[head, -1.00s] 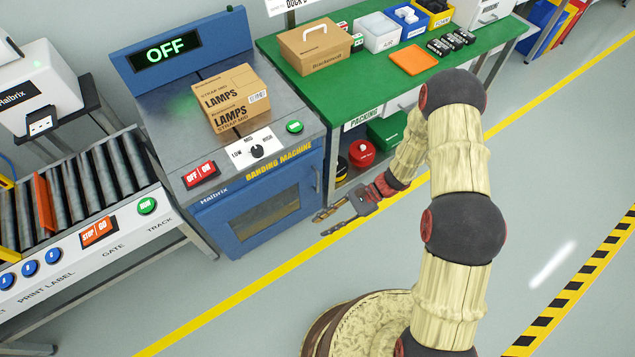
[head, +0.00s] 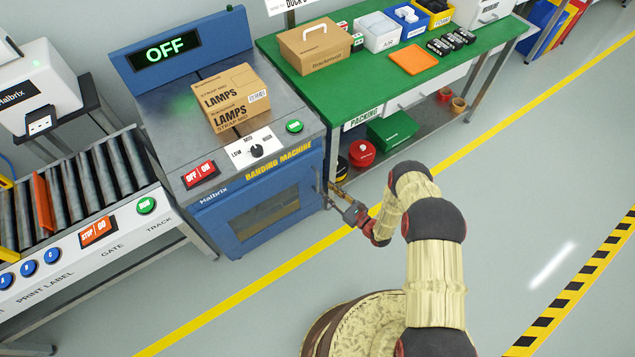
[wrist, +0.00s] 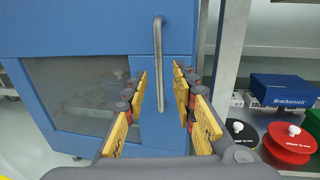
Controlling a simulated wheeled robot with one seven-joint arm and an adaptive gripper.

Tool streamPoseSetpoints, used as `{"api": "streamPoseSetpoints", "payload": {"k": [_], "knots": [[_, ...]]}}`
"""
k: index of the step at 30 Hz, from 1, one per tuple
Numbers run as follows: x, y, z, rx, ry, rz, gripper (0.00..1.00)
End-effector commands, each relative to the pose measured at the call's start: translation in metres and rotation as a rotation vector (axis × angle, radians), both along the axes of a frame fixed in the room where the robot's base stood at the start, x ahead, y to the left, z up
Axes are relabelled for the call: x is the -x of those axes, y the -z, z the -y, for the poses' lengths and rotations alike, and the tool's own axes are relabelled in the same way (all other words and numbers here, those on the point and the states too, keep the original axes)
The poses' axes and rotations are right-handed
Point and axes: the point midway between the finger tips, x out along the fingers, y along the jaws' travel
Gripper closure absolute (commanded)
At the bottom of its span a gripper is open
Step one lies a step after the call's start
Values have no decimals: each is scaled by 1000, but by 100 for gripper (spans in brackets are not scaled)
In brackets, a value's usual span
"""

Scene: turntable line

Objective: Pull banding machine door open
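The banding machine (head: 180,115) stands at left centre in the head view, its display reading OFF. Its blue door (head: 255,213) with a dark window is shut on the front. The vertical metal door handle (wrist: 158,65) shows in the wrist view near the door's right edge; it also shows in the head view (head: 318,178). My gripper (head: 332,190) is beside the handle at the machine's front right corner. In the wrist view my gripper (wrist: 162,85) is open, with the handle's lower part between its two yellow-padded fingers. I cannot tell whether either finger touches it.
A box marked LAMPS (head: 232,97) sits on the machine. Floor in front of the door is clear.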

Motion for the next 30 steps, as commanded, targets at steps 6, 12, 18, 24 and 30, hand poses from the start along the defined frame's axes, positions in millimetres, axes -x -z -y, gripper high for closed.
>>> {"api": "streamPoseSetpoints", "payload": {"k": [6, 12, 18, 24, 30], "knots": [[-23, 2, -26, 1, -6, 1, 73], [-40, 1, -43, 1, -4, 1, 73], [-46, 1, -49, 1, -4, -2, 73], [-47, 0, -49, 1, -4, -2, 73], [-46, 0, -49, 1, -4, -2, 84]]}}
